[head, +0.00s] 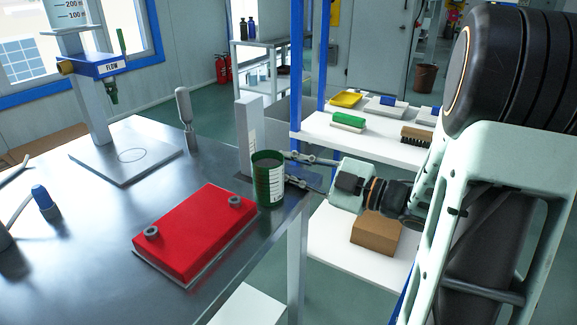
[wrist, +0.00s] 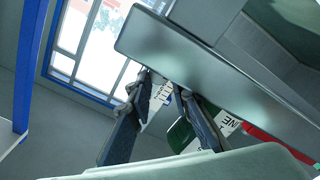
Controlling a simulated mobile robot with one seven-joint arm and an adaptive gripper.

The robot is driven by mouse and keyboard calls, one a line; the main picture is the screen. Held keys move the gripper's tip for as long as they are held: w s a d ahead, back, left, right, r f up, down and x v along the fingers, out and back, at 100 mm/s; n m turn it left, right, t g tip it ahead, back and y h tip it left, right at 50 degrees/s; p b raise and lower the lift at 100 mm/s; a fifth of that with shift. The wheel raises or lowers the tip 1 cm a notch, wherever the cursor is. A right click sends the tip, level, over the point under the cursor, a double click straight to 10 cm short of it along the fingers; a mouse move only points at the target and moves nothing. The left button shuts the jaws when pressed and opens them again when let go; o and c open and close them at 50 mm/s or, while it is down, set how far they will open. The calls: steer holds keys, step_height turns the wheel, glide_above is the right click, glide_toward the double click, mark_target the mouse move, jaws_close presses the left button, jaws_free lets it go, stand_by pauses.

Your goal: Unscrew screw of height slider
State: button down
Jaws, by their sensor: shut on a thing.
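My gripper (head: 287,168) reaches in from the right, close behind the green can. That part, seemingly the screw, is mostly hidden by the fingers and can.
A green can with a white label (head: 269,182) stands right in front of my fingers. A red block with two knobs (head: 195,235) lies on the metal table (head: 100,275). A stand with a blue FLOW bracket (head: 97,67) is at the back left. White shelves (head: 375,135) stand behind.

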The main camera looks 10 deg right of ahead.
stand_by(0.3)
steer(key=c, duration=2)
jaws_free()
steer(key=shift+c, duration=0.2)
steer(key=v, duration=1.2)
steer(key=shift+r, duration=0.1)
